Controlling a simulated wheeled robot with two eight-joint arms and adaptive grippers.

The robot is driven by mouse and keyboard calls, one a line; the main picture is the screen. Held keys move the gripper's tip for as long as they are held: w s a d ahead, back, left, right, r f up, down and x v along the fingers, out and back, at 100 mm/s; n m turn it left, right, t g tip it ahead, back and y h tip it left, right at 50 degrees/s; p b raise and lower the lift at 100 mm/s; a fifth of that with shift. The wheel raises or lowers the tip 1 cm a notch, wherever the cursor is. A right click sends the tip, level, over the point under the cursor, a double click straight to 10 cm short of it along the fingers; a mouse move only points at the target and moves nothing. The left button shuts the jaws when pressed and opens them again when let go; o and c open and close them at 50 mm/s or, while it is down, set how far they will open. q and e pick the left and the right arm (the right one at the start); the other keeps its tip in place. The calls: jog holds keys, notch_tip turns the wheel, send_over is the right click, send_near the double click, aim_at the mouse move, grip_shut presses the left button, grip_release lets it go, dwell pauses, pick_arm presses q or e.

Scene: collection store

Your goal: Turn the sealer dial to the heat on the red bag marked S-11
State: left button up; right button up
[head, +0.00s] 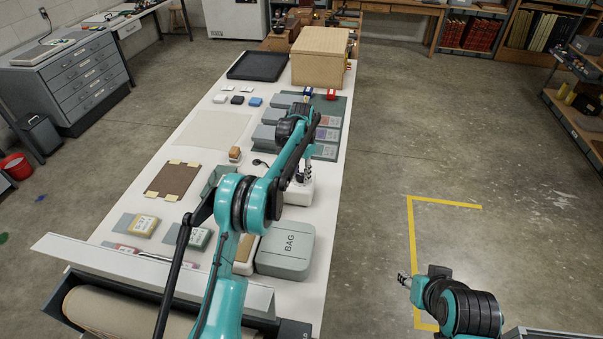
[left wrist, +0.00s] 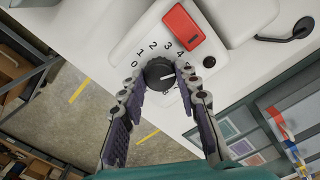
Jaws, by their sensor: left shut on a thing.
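The white sealer (left wrist: 130,45) shows in the left wrist view, with a red block (left wrist: 182,24) on top and a black dial (left wrist: 158,74). A pale mark on the dial appears to point right, past the 4. My left gripper (left wrist: 160,82) is shut on the dial. In the head view the sealer (head: 299,193) is partly behind my left arm. My right gripper (head: 403,279) hangs over the floor.
A grey box marked BAG (head: 286,250) stands in front of the sealer. A paper roll (head: 125,310) is at the near edge. The floor right of the table is open.

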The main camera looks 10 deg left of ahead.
aim_at(301, 175)
pick_arm(q)
jog(key=m, duration=0.3)
jog(key=shift+m, duration=2.2)
jog(key=o, duration=1.2)
jog(key=shift+c, duration=0.2)
notch_tip(301, 175, up, 12)
